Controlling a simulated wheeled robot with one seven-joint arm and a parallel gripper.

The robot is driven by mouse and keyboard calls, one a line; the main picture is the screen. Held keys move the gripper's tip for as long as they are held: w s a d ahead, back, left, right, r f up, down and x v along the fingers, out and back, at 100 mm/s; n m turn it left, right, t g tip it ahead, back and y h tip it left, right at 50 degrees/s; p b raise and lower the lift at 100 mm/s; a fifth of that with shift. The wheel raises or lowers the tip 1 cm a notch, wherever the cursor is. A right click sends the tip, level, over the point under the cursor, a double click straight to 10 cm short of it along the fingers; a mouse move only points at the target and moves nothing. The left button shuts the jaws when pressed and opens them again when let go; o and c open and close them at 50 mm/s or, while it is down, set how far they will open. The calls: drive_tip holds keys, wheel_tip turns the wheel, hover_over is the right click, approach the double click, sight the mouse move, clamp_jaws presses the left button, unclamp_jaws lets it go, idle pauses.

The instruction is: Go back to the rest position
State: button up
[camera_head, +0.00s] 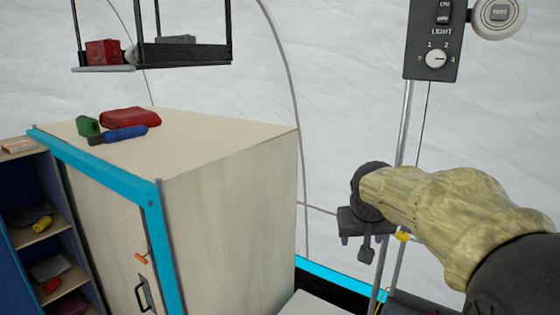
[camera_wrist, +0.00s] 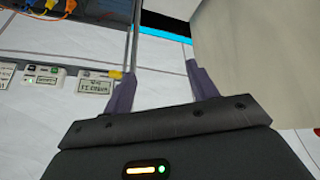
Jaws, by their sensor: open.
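My gripper (camera_head: 366,240) is at the right of the head view, at the end of my arm, pointing downward. In the wrist view its two purple fingers (camera_wrist: 158,88) are spread apart with nothing between them. It hangs in free air in front of the white tent wall (camera_head: 345,110), to the right of the cabinet (camera_head: 230,200). The fingertips are small in the head view.
On the cabinet top lie a red item (camera_head: 130,117), a blue item (camera_head: 122,135) and a green item (camera_head: 88,125). An open shelf unit (camera_head: 45,235) stands at the left. A hanging rack (camera_head: 185,52) is above. A control box (camera_head: 433,40) on a pole (camera_head: 403,120) stands near my arm.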

drive_tip(key=s+a+f+g+y+b, duration=0.1)
drive_tip(key=s+a+f+g, duration=0.1)
drive_tip(key=s+f, duration=1.6)
wheel_tip(320, 180, down, 4)
drive_tip(key=shift+a+r+n+g+y, duration=0.25)
drive_tip(key=shift+a+n+g+y, duration=0.05)
drive_tip(key=shift+g, duration=0.5)
drive_tip(key=shift+s, duration=0.1)
drive_tip(key=shift+c, duration=0.5)
